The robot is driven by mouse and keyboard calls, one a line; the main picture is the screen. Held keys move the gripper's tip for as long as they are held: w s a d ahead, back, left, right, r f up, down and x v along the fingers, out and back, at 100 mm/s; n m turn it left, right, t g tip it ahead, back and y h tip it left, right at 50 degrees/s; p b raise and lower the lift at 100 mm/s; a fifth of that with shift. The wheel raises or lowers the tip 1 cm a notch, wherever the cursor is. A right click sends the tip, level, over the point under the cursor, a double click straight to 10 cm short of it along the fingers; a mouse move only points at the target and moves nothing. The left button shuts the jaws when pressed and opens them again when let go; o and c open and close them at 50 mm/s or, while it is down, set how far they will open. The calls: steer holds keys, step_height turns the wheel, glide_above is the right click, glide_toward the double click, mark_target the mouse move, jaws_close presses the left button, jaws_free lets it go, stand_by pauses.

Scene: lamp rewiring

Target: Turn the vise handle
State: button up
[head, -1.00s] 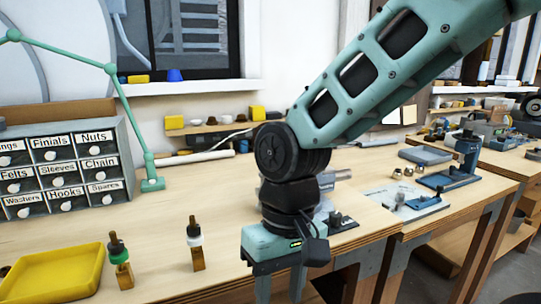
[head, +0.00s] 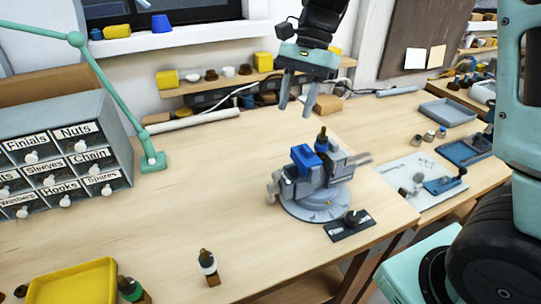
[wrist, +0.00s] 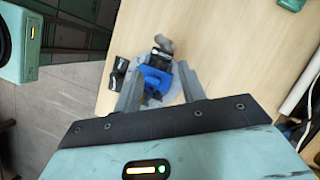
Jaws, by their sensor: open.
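The grey vise (head: 312,203) stands on a round base near the bench's front edge, with blue jaw parts (head: 306,158) on top. A dark-tipped upright piece stands at its jaws. A grey bar (head: 358,160) sticks out on its right and a small knobbed part (head: 272,188) on its left; I cannot tell surely which is the handle. My gripper (head: 295,108) is open and empty, raised above and behind the vise, fingers pointing down. In the wrist view, the vise's blue part (wrist: 155,80) shows between and beyond my fingers (wrist: 158,88), apart from them.
A black block (head: 350,224) lies at the vise's front right. A labelled drawer cabinet (head: 62,165), a green lamp arm (head: 100,75) and a yellow tray (head: 75,283) are at left. Small bottles stand in front. Bench left of the vise is clear.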

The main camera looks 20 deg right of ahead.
mark_target(276, 177)
steer(key=p+x, duration=0.2)
steer(key=x, duration=1.5)
steer(key=shift+s+f, duration=0.1)
jaws_close()
